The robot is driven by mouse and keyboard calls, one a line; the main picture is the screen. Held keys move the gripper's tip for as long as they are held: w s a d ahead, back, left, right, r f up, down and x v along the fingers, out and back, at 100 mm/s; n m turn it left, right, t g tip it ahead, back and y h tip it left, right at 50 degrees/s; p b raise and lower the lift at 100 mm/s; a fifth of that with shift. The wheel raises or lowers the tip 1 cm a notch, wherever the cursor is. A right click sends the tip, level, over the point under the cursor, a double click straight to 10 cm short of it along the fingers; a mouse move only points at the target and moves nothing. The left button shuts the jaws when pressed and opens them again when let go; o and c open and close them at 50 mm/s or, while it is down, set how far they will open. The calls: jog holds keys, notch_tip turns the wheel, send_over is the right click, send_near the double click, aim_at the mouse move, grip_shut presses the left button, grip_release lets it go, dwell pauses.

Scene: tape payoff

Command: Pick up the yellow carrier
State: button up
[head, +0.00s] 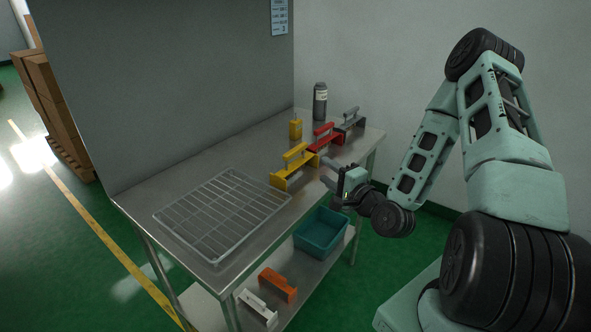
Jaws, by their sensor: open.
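The yellow carrier (292,168) stands upright on the steel table near its front edge, with a raised handle bar on top. A smaller yellow object (296,128) stands farther back on the table. My gripper (331,173) is open and empty, just right of the yellow carrier and apart from it, near the table's front edge. Its fingers point left towards the carriers. The carrier is not hidden by the gripper.
A red carrier (325,137) and a dark grey carrier (350,120) stand behind the yellow one. A grey bottle (320,101) is at the back. A wire rack (222,212) lies at left. The lower shelf holds a teal bin (321,232), an orange carrier (278,285) and a white carrier (257,308).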

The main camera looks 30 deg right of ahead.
aim_at(297, 153)
jog(key=w+b, duration=0.1)
jog(key=w, duration=0.7)
jog(key=shift+a+r, duration=0.1)
jog(key=shift+w+a+f+p, duration=0.15)
jog(key=shift+w+p, duration=0.2)
jog(key=shift+w, duration=1.3)
jog(key=shift+w+a+f+p, duration=0.1)
jog(key=shift+w+p, duration=0.2)
jog(key=shift+w, duration=1.3)
grip_shut()
